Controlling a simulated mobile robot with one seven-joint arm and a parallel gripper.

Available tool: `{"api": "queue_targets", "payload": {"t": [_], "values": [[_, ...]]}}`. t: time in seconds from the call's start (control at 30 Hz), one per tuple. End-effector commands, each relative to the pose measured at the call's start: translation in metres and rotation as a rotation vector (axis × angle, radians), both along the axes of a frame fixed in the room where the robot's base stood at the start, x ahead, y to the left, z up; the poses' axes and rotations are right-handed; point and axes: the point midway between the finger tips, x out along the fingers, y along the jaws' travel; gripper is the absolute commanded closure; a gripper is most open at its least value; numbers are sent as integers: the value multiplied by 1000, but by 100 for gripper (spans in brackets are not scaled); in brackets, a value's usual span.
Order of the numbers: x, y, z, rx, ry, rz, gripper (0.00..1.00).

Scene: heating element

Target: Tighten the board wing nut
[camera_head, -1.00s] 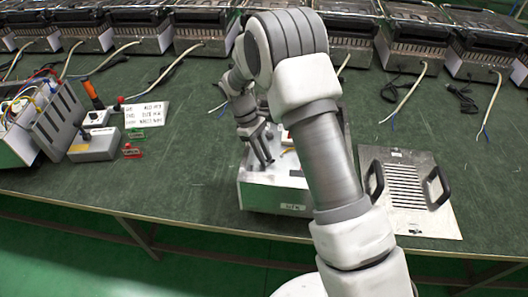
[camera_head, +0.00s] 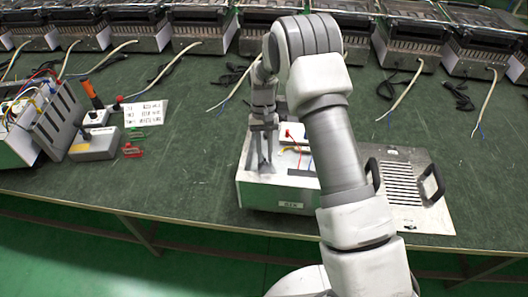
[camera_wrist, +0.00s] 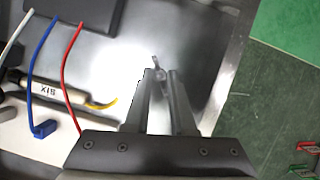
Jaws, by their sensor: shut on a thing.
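The board wing nut (camera_wrist: 157,62) is a small grey metal piece near the middle of the wrist view, over the bright metal floor of the open unit (camera_head: 262,193). My gripper (camera_wrist: 161,73) has its two dark fingers at the nut, and they are shut on it, one on each side. In the head view my gripper (camera_head: 265,170) points straight down into the left part of the open unit. The nut is too small to make out there. The fingers hide part of the nut and its seat.
Red, blue and white wires (camera_wrist: 70,60) run beside a dark block at the left of the wrist view. A slotted plate (camera_head: 405,195) with two black handles lies right of the unit. A wired unit (camera_head: 30,125) and a grey box (camera_head: 95,145) stand left.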

Motion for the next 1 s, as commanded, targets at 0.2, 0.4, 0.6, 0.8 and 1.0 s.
{"api": "queue_targets", "payload": {"t": [0.2, 0.4, 0.6, 0.8, 1.0], "values": [[-1, -3, 1, 0, 1, -207, 100], [-1, -4, 1, 0, 1, -393, 100], [-2, -5, 1, 0, 0, -562, 100], [-2, -6, 1, 0, 1, -692, 100], [-3, -6, 0, 0, 0, -773, 100]]}}
